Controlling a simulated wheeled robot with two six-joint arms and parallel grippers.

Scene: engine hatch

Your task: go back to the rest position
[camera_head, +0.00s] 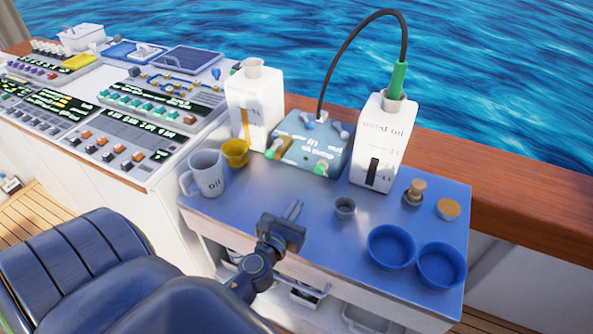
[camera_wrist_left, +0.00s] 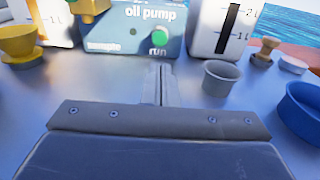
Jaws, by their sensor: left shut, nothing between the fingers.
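My left gripper (camera_head: 294,211) is shut and empty. It is above the front part of the blue-grey table (camera_head: 310,245), between the white mug and a small grey cup. In the left wrist view its closed fingers (camera_wrist_left: 160,84) point toward the oil pump (camera_wrist_left: 140,30). The fingers appear apart from every object. My right gripper shows in neither view.
The white oil mug (camera_head: 208,174) and yellow funnel (camera_head: 235,153) stand left. The grey cup (camera_head: 345,208) is close on the right. White canisters (camera_head: 254,105) (camera_head: 383,140) flank the pump. Blue bowls (camera_head: 391,247) (camera_head: 441,265) sit right. Dark seats (camera_head: 90,270) stand in front.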

